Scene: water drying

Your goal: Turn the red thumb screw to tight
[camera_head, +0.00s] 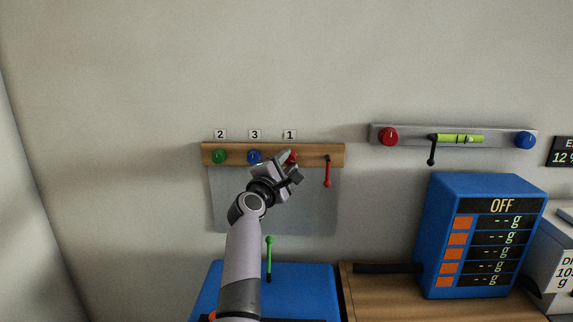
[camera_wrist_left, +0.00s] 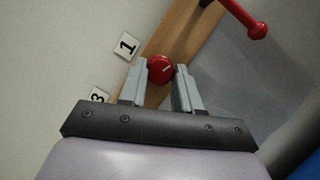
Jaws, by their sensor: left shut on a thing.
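The red thumb screw (camera_head: 292,157) sits on the wooden rail (camera_head: 335,150) under the label 1 on the wall. My left gripper (camera_head: 289,164) reaches up to it and is shut on it. In the left wrist view the red screw (camera_wrist_left: 160,69) shows between the two fingertips, with a small pale mark on its face. The fingers of my left gripper (camera_wrist_left: 161,75) lie on either side of it. Part of the screw is hidden behind the gripper in the head view. My right gripper is not in view.
A green knob (camera_head: 219,156) and a blue knob (camera_head: 254,156) are on the same rail. A red lever (camera_head: 327,172) hangs at its right, close to my gripper. A green lever (camera_head: 268,258) stands below. A grey rail (camera_head: 410,136) and a blue OFF box (camera_head: 440,220) are at right.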

